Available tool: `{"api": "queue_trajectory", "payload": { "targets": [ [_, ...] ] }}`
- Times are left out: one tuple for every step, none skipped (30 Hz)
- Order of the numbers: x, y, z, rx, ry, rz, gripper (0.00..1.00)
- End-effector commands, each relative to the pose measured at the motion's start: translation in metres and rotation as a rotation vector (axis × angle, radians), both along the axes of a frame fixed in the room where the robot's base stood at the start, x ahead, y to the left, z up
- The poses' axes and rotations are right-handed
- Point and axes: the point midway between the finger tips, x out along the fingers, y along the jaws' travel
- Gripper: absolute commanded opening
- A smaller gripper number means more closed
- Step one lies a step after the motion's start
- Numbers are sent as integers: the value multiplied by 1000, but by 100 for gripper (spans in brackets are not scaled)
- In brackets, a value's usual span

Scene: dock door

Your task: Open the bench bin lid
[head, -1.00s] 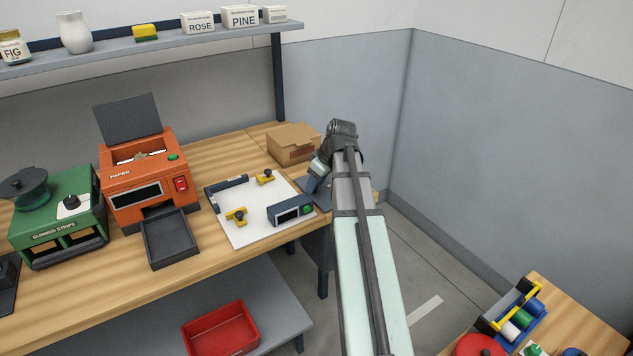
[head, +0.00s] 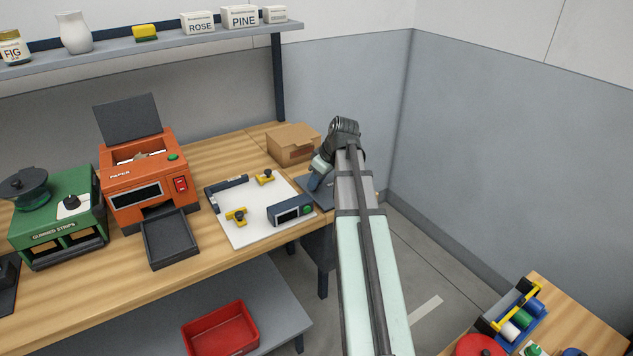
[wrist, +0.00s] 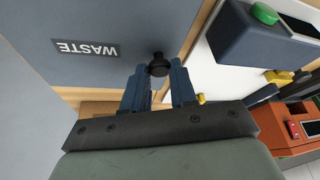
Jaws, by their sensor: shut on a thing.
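The bench bin lid (wrist: 105,25) is a flat blue-grey panel with a dark WASTE label (wrist: 86,48), upside down in the wrist view. A small black knob (wrist: 158,66) stands near its edge. My gripper (wrist: 159,75) has its two blue fingers shut on this knob, one on each side. In the head view, a small part of the lid (head: 323,201) shows at the bench's right end, beside the white board. My arm hides most of the lid and the fingertips there. I cannot tell how far the lid is raised.
A white board (head: 245,238) with yellow clamps and a dark box with a green button (head: 290,210) lies left of the lid. A cardboard box (head: 293,145) stands behind. An orange machine (head: 148,180) is farther left. Open floor lies to the right.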

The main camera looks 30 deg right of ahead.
Motion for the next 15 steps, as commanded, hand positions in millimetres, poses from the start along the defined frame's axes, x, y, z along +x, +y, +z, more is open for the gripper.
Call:
{"api": "queue_trajectory", "payload": {
  "targets": [
    [1,-3,4,18,0,-2,0],
    [1,-4,6,33,0,-2,0],
    [2,-6,9,53,0,-4,0],
    [2,-7,12,72,0,-3,0],
    [2,-9,15,91,0,-3,0],
    [2,-11,20,119,0,-3,0],
    [2,-13,24,143,-1,-3,0],
    [2,-16,27,166,-1,-4,0],
    [3,-19,33,200,-1,-3,0],
    [3,-21,37,228,-1,-3,0],
    [3,-24,41,256,-2,-3,0],
    [3,-28,46,294,-2,-3,0],
    [3,-31,50,322,-2,-3,0],
    [3,-34,53,350,-2,-3,0],
    [3,-38,58,388,-1,-2,0]
  ]
}}
